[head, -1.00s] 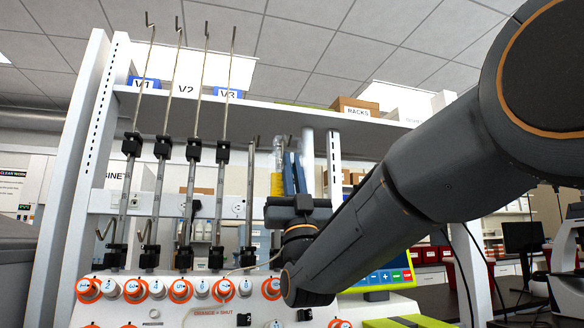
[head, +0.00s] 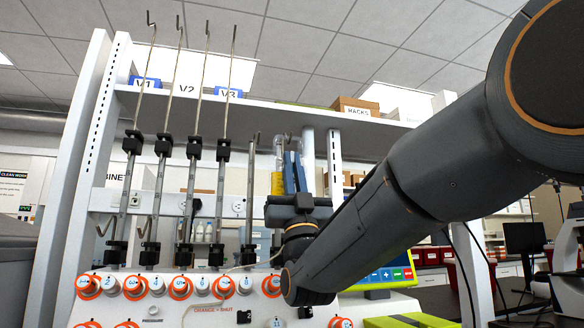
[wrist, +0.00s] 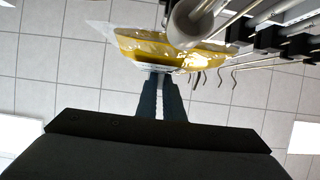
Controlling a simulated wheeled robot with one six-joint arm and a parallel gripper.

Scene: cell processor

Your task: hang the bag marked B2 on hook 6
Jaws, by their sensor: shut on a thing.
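A clear bag with yellow liquid (head: 277,182) hangs upright at my gripper, partly behind its fingers. In the wrist view the bag (wrist: 135,45) fills the top centre, with a pale round cylinder in front of part of it. My gripper (head: 292,158) is shut on the bag's edge; its fingers (wrist: 158,82) meet at the bag in the wrist view. No B2 mark is readable. Several metal rods with bent hook tips (head: 151,22) stand left of my gripper. The nearest is a shorter rod (head: 252,185) just left of the bag. I cannot tell which hook is 6.
A white shelf (head: 250,107) crosses behind, bearing bins marked V1, V2, V3 and a RACKS box (head: 355,106). A white panel with orange-ringed knobs (head: 180,287) lies below the rods. A screen (head: 390,277) stands at lower right. White uprights flank the rack.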

